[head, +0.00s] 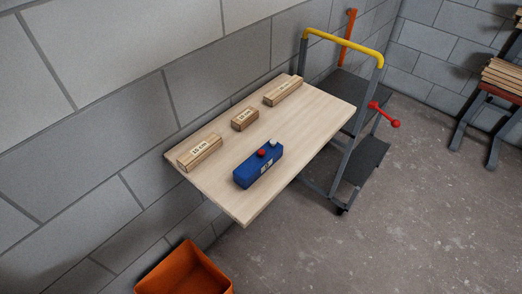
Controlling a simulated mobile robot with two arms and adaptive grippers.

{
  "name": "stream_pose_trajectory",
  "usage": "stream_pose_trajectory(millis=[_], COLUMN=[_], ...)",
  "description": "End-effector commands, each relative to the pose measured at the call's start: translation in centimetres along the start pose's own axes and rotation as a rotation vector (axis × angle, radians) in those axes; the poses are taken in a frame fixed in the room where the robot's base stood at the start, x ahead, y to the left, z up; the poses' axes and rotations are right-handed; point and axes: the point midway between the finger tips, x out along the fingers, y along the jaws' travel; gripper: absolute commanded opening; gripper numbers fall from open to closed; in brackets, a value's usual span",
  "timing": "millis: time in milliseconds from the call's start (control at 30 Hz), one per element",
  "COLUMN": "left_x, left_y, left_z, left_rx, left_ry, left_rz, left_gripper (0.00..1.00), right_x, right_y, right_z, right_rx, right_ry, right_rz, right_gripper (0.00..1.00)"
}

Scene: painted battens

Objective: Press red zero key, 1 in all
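A blue box-shaped device (248,174) lies on the wooden table (235,207), close to its front edge. A red key (261,153) sticks up from the top of the device. A pale grey or white key (273,143) stands beside it, towards the far right end. A small pale label with a dark mark is on the device's front face; I cannot read it for certain. Neither of my grippers is in view.
Three labelled wooden blocks lie along the wall side: a long one (199,153), a short one (245,119) and another long one (283,91). A step ladder (342,160) with a yellow rail stands right of the table. An orange bin (182,277) sits below.

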Motion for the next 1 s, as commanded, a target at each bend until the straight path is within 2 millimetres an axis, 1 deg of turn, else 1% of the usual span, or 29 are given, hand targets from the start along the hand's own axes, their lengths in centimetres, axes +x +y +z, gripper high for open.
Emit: stream_pose_trajectory(millis=[33, 300, 367, 1000], left_x=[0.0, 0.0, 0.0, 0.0], left_y=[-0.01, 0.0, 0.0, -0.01], left_z=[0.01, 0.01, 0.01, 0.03], left_rx=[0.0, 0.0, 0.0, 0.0], left_ry=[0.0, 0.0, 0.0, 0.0], left_rz=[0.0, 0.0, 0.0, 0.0], left_gripper=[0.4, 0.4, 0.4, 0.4], right_x=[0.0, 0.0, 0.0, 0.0], right_y=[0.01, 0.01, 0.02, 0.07], right_z=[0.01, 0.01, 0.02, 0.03], right_rx=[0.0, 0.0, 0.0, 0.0], right_ry=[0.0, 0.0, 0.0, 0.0], right_rz=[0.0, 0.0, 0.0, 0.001], right_gripper=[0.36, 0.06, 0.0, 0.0])
